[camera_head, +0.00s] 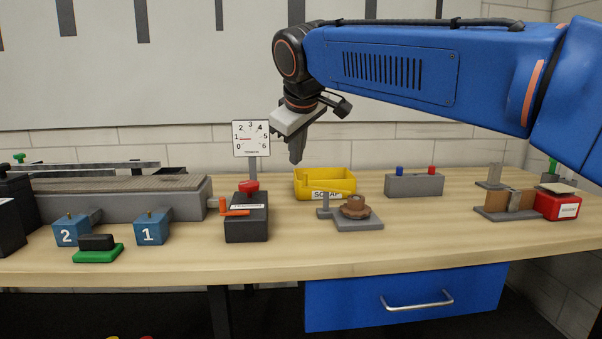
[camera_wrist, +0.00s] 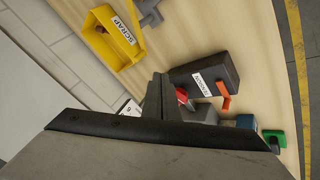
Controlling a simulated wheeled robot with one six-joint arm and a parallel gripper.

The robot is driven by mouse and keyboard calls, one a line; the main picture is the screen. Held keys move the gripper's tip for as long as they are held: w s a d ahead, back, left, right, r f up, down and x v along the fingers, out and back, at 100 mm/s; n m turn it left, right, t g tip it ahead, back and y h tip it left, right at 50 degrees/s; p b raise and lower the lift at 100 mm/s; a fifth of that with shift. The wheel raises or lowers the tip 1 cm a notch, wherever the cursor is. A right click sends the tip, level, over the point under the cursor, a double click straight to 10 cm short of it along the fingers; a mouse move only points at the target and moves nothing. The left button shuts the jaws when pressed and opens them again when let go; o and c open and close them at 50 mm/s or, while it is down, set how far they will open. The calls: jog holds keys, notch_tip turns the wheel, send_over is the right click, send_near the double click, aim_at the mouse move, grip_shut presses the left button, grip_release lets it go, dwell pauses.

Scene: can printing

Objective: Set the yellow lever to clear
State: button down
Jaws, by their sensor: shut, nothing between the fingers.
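I cannot make out a clearly yellow lever in either view.
A dial gauge (camera_head: 251,138) stands behind the dark box, its needle near 1. A conveyor (camera_head: 120,198) and blue blocks 1 (camera_head: 151,231) and 2 (camera_head: 70,232) are on the left. A grey plate with a brown gear (camera_head: 356,208) sits right of the box. The front table edge is clear.

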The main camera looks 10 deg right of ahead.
jog(key=w+d+f, duration=0.2)
jog(key=w+f, duration=0.6)
jog(key=w, duration=0.1)
jog(key=shift+d, duration=0.35)
jog(key=shift+w, duration=0.1)
dwell(0.6)
